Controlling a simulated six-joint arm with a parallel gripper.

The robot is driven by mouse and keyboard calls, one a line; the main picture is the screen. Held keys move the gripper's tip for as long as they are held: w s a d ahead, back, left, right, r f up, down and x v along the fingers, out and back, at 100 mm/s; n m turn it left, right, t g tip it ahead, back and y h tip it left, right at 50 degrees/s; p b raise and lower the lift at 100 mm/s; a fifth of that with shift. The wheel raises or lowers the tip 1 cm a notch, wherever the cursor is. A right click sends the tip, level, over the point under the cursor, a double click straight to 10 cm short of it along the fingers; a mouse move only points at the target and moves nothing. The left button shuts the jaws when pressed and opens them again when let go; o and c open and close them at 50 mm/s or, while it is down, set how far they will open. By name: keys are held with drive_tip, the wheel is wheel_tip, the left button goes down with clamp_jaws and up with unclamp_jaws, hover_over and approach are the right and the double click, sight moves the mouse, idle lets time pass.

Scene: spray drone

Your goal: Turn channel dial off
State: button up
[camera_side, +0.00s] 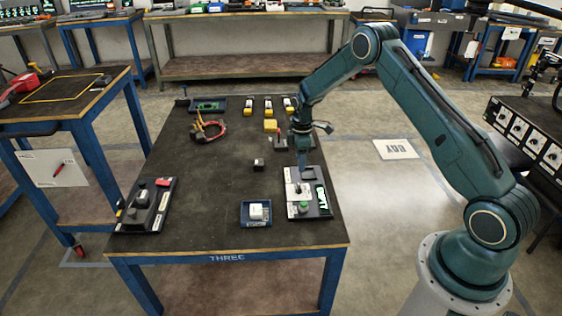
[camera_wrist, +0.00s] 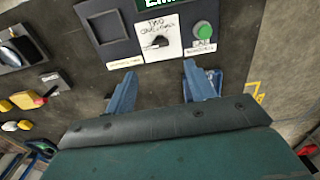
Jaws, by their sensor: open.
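The dark control panel (camera_side: 311,212) lies near the right edge of the table in the side view. It carries a white plate with a small dark channel dial (camera_wrist: 159,42), a green button (camera_wrist: 203,32), a lit green display (camera_side: 321,198) and a dark square pad (camera_wrist: 103,22). The dial shows small in the side view (camera_side: 297,189); its setting cannot be read. My gripper (camera_wrist: 160,88) is open and empty, with its fingers apart below the dial in the wrist view. In the side view my gripper (camera_side: 302,170) points down over the panel's far part, apart from the dial.
A blue tray with a white block (camera_side: 259,211) stands left of the panel. A second control box (camera_side: 147,205) lies at the table's left. The table's middle is mostly clear.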

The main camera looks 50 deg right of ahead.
drive_tip(key=shift+r, duration=1.1)
drive_tip(key=s+a+r+m+t, duration=0.1)
drive_tip(key=s+a+r, duration=0.25)
drive_tip(key=r, duration=0.45)
drive_tip(key=s+a+r+m+t, duration=0.1)
drive_tip(key=s+a+r+m, duration=0.2)
drive_tip(key=r, duration=0.6)
drive_tip(key=s+a+r+t, duration=0.1)
drive_tip(key=s+a+r, duration=0.3)
drive_tip(key=r, duration=0.4)
drive_tip(key=s+a+r+m+t, duration=0.1)
drive_tip(key=s+a, duration=0.1)
drive_tip(key=s, duration=0.6)
drive_tip(key=s+a+r+m, duration=0.2)
drive_tip(key=s, duration=0.6)
drive_tip(key=s+a+r+m+t, duration=0.1)
drive_tip(key=s+a+r+m, duration=0.1)
drive_tip(key=s, duration=0.6)
drive_tip(key=shift+a+r+t, duration=0.2)
drive_tip(key=shift+a+t, duration=0.1)
drive_tip(key=shift+a, duration=0.1)
